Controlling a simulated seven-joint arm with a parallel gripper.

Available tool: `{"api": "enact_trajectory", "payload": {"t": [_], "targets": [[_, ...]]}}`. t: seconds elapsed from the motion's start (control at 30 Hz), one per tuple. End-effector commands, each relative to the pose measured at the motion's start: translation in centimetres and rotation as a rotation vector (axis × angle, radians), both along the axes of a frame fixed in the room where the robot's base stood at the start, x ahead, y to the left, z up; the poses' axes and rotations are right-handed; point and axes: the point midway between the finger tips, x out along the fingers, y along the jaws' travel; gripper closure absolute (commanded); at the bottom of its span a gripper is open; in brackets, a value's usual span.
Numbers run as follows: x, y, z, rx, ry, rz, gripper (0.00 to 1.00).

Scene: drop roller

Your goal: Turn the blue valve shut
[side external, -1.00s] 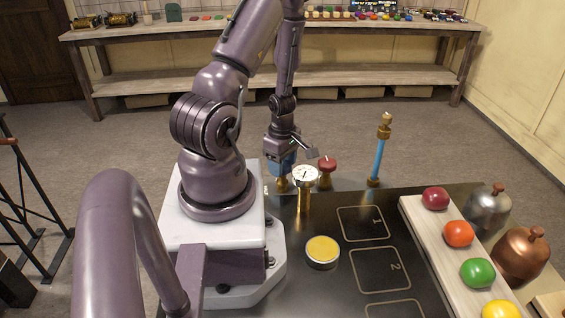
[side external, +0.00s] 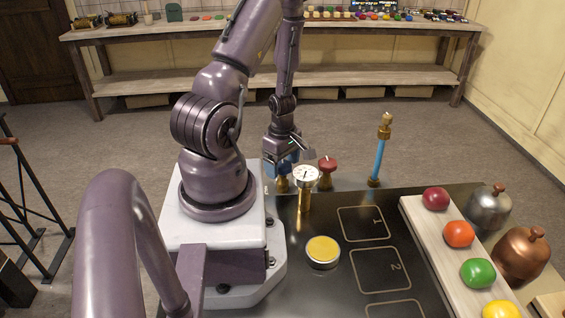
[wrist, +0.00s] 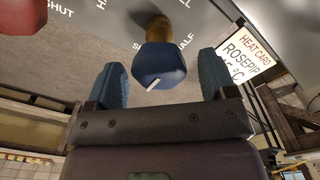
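The blue valve (wrist: 160,62) is a faceted knob on a brass stem, with a white mark on its face. In the wrist view the mark slants toward the lower left. My gripper (wrist: 160,72) is open, with one blue-padded finger on each side of the knob and a visible gap on both sides. In the side view, the blue valve (side external: 284,170) stands behind the gauge, just below my gripper (side external: 287,158), partly hidden by it. Panel lettering around the valve includes "HALF", partly hidden.
A red valve (side external: 327,170) stands close right of the gauge (side external: 305,178), which rises on a brass post. A blue pipe (side external: 378,155) stands farther right.

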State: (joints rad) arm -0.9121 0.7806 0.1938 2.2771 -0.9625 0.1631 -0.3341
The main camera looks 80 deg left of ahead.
Motion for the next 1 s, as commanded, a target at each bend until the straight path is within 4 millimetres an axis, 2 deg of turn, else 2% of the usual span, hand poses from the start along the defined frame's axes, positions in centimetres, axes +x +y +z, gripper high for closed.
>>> {"api": "enact_trajectory", "payload": {"t": [0.27,0.37,0.8,1.0], "targets": [[0.1,0.1,0.9,0.004,-0.001,-0.003,0.22],[0.2,0.1,2.2,0.005,-0.002,-0.005,0.22],[0.2,0.0,10.5,0.003,-0.004,-0.004,0.22],[0.1,0.0,12.6,0.001,-0.003,-0.002,0.22]]}}
